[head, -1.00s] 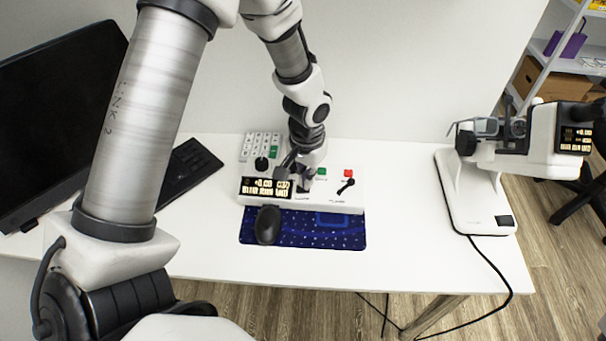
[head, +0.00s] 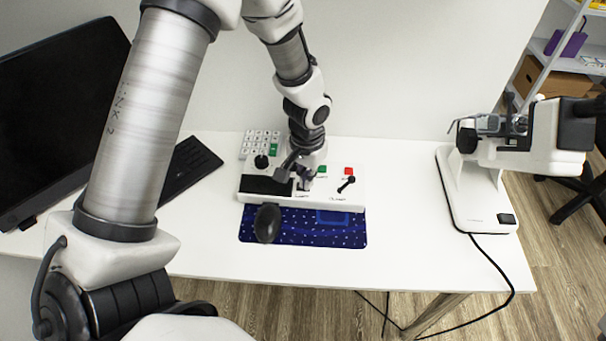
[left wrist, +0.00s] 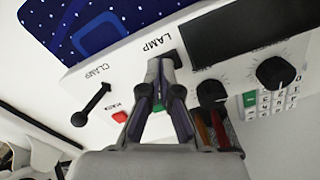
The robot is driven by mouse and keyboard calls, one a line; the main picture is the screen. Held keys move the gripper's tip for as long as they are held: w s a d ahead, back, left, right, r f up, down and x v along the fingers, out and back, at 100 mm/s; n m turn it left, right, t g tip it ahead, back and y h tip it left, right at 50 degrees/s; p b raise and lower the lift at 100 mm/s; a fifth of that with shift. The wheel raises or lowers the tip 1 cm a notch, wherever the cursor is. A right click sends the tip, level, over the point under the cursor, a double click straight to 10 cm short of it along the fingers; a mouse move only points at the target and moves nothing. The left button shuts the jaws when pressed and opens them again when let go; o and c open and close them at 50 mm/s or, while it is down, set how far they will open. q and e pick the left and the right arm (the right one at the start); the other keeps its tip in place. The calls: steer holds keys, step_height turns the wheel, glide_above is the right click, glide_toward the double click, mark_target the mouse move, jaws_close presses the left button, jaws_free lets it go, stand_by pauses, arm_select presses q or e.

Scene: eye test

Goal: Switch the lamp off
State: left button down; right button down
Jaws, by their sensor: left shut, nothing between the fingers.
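The white control panel (head: 345,198) stands on the desk; its display (head: 266,185) is dark. In the left wrist view a small black switch (left wrist: 175,58) sits beside the word LAMP, next to the dark display (left wrist: 245,38). My left gripper (head: 305,184) points down over the panel. In the left wrist view its fingertips (left wrist: 161,68) are together at the switch, with nothing between them. They partly hide the switch, and I cannot tell whether they touch it. The white instrument (head: 470,205) at the right has a dark screen (head: 577,124). My right gripper is not in view.
A black lever (left wrist: 92,105) marked CLAMP, a red button (left wrist: 120,117) and black knobs (left wrist: 275,72) are close to the fingers. A mouse (head: 267,224) lies on a blue mat (head: 345,237). A monitor (head: 60,110) and keyboard (head: 190,170) are at left. The desk's right front is clear.

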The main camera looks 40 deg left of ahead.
arm_select(q)
steer(key=shift+r+p, duration=3.3)
steer(key=shift+r, duration=0.25)
steer(key=shift+f, duration=0.1)
